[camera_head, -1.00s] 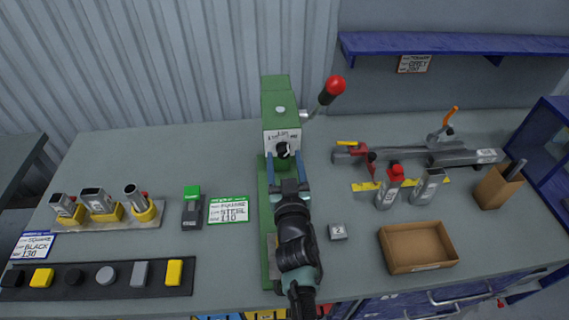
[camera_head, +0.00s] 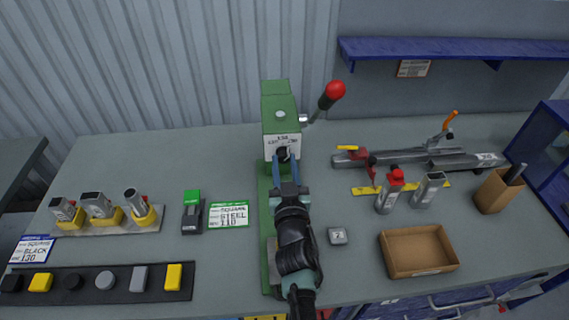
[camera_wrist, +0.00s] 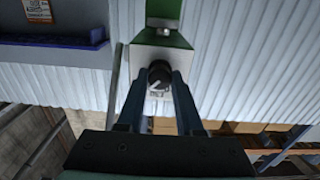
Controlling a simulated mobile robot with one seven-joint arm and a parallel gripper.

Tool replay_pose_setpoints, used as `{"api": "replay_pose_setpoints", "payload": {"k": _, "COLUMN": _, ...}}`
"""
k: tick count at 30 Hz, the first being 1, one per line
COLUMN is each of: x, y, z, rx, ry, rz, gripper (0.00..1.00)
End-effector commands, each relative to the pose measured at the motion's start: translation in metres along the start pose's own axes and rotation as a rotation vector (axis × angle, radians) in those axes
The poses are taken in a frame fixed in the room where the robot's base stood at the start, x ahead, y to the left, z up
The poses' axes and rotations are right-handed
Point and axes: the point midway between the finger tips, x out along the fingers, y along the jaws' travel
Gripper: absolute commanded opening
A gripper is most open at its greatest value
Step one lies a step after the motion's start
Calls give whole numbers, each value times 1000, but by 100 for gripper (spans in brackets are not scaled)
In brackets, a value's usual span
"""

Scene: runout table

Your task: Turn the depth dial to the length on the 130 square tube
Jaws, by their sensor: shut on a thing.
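The depth dial is a small black knob (camera_head: 282,154) on the white front face of a green press (camera_head: 281,105). My gripper (camera_head: 285,160) reaches up to it, its two blue fingers shut on the knob. In the wrist view the black dial (camera_wrist: 159,73) with a light pointer mark sits between the fingertips of my gripper (camera_wrist: 159,82). Numbers show around the dial, but they are too small to read surely. A card (camera_head: 31,250) at the left reads SQUARE, BLACK, 130. A tube (camera_head: 465,159) with a white label lies in the clamp rig at the right.
A lever with a red ball (camera_head: 334,89) rises at the press's right. Tubes in yellow holders (camera_head: 106,213) and a green STEEL 110 card (camera_head: 228,214) stand left.

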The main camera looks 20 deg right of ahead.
Motion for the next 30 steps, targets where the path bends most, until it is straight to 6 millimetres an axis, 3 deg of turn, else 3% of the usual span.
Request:
{"api": "replay_pose_setpoints", "payload": {"k": 8, "x": 0, "y": 0, "z": 0, "rx": -115, "ry": 0, "rz": 0, "gripper": 0}}
{"api": "replay_pose_setpoints", "payload": {"k": 30, "x": 0, "y": 1, "z": 0, "rx": -664, "ry": 1, "rz": -1, "gripper": 0}}
